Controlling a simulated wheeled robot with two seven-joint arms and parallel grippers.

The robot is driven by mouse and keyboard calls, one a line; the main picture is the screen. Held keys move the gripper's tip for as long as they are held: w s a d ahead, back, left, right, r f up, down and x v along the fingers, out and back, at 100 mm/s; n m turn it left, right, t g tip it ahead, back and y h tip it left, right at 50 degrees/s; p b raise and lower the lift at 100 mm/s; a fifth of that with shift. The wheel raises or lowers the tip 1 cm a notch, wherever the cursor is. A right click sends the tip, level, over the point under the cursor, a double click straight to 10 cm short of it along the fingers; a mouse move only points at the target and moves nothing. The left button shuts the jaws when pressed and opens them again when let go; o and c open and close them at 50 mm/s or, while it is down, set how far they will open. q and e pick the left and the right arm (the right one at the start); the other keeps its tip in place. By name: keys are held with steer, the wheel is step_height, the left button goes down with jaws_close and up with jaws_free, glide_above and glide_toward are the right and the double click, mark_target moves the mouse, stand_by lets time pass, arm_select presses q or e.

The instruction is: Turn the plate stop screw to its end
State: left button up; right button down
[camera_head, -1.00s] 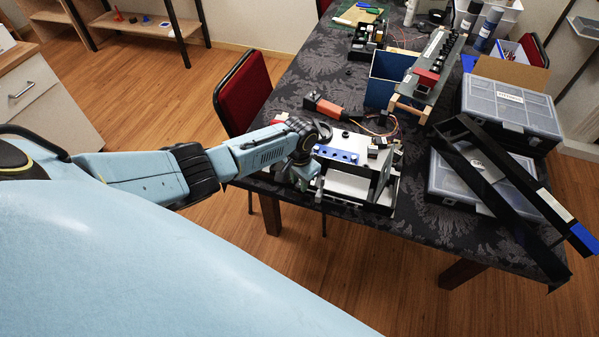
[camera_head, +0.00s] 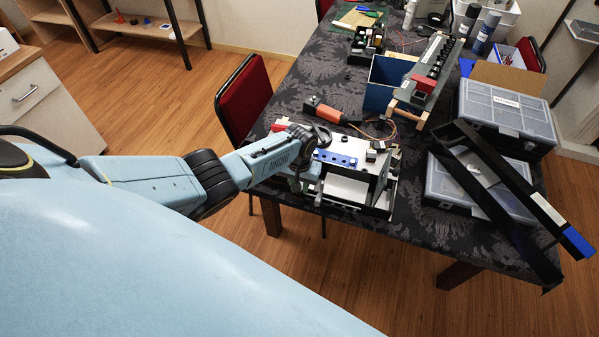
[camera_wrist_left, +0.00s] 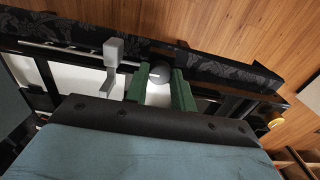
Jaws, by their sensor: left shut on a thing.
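The cockpit panel unit, a white and black box with a blue strip (camera_head: 336,158), stands at the table's near edge. In the head view, my left gripper (camera_head: 304,180) is at the unit's left side, and the knob is hidden there. My right gripper is not in view.
An orange and black tool (camera_head: 330,112) with wires lies behind the unit. A blue bin (camera_head: 385,83), grey organizer cases (camera_head: 508,105) and a long black frame (camera_head: 510,190) crowd the right. A red chair (camera_head: 243,100) stands left of the table.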

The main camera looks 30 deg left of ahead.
arm_select(q)
steer(key=o, duration=1)
steer(key=shift+r, duration=0.1)
step_height(320, 180, up, 13)
steer(key=p, duration=0.3)
steer(key=shift+p, duration=0.3)
steer(key=shift+r, duration=0.1)
